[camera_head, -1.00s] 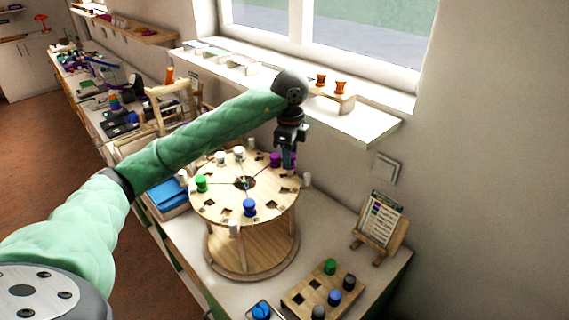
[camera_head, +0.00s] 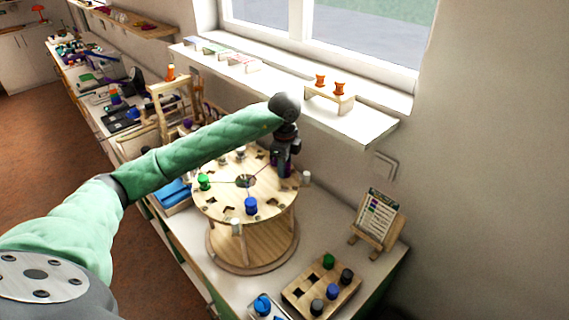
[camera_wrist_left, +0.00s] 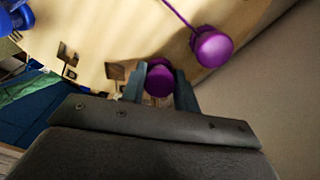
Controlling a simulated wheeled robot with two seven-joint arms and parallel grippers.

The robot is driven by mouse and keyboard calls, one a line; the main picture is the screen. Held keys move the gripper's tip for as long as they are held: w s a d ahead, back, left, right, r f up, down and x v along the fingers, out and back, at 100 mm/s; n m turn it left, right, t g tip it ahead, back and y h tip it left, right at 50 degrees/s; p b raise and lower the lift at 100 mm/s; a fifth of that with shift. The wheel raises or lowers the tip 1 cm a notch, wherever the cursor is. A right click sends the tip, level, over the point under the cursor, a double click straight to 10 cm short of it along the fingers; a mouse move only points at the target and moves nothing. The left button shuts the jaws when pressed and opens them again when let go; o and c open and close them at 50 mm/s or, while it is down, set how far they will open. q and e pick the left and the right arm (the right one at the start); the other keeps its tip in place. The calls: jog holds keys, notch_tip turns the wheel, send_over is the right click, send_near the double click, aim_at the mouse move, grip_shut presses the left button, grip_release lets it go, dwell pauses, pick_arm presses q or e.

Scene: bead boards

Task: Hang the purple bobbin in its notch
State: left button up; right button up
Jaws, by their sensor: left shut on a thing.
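My left gripper (camera_head: 283,172) reaches down at the far right rim of the round wooden board (camera_head: 222,208). In the left wrist view its fingers (camera_wrist_left: 160,88) are closed on a purple bobbin (camera_wrist_left: 159,80). A second purple bobbin (camera_wrist_left: 211,46), with a purple thread running from it, sits just beside the fingers. Dark cut notches (camera_wrist_left: 116,70) show in the board near the held bobbin. I cannot tell whether the held bobbin touches the board or sits in a notch. In the head view the gripper mostly hides both purple bobbins. My right gripper is not in view.
A green bobbin (camera_head: 204,181) and a blue bobbin (camera_head: 250,205) stand on the board. A wooden rack (camera_head: 322,287) with several bobbins and a card on a stand (camera_head: 378,218) are at the front right. The sill shelf (camera_head: 300,98) runs behind the board.

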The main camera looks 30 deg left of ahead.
pick_arm(q)
jog(key=shift+f, duration=0.1)
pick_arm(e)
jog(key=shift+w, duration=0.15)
pick_arm(q)
jog(key=o, duration=1)
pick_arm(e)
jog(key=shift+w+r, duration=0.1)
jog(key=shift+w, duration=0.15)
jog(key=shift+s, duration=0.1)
